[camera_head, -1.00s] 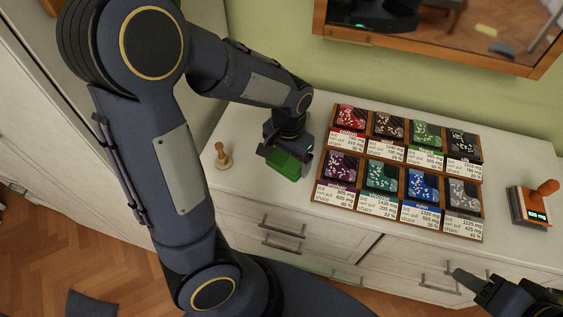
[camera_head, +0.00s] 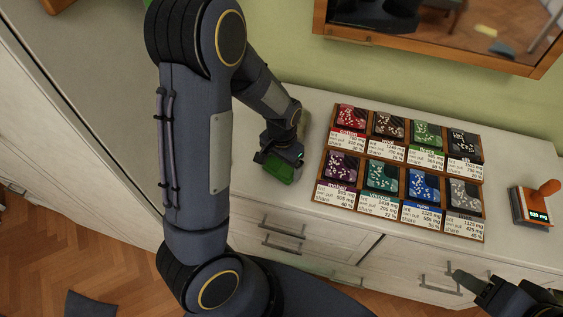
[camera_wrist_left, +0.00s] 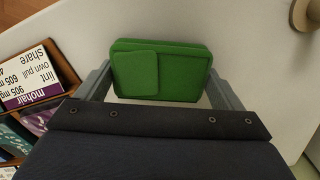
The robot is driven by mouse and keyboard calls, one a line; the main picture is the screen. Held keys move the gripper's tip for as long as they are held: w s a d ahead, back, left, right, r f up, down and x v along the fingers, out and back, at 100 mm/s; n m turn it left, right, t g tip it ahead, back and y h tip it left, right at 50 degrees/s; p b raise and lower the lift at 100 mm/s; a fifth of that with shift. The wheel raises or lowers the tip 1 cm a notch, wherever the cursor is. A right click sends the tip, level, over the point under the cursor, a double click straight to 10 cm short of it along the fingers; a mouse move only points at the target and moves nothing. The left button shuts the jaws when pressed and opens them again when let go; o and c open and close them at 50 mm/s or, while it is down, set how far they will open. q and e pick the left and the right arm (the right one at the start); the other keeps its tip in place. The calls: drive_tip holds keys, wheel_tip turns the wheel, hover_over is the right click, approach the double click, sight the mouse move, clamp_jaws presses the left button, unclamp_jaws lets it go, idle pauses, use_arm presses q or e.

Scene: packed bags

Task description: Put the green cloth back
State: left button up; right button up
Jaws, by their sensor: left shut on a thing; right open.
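The green cloth (camera_head: 279,172) is a plain, folded, thick piece at the left part of the white dresser top. My left gripper (camera_head: 279,163) is shut on it, and it also shows between the two grey fingers in the left wrist view (camera_wrist_left: 160,72). I cannot tell whether the cloth touches the top or hangs just above it. A wooden rack (camera_head: 401,176) to its right holds two rows of coloured patterned bags with labels, including a green bag (camera_head: 427,134) in the back row. My right gripper (camera_head: 470,283) is open and empty at the lower right, in front of the dresser.
A device with a lit display (camera_head: 536,215) and an orange-handled stamp (camera_head: 544,190) stand at the right end. A beige round knob (camera_wrist_left: 307,14) shows in the left wrist view. A framed mirror (camera_head: 430,40) hangs behind.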

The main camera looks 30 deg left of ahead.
sight(281, 165)
use_arm(q)
drive_tip(key=o, duration=0.7)
drive_tip(key=shift+c, duration=0.2)
wheel_tip(281, 165, up, 12)
drive_tip(key=p, duration=0.1)
drive_tip(key=s+d+r+n+t+h, duration=0.1)
drive_tip(key=s+r, duration=0.3)
drive_tip(key=s, duration=0.4)
drive_tip(key=s+d+r+n+t+h, duration=0.2)
drive_tip(key=s+d+r+t, duration=0.1)
drive_tip(key=s, duration=0.6)
drive_tip(key=shift+r+t+h, duration=0.4)
drive_tip(key=shift+r+t, duration=0.25)
drive_tip(key=shift+t, duration=0.15)
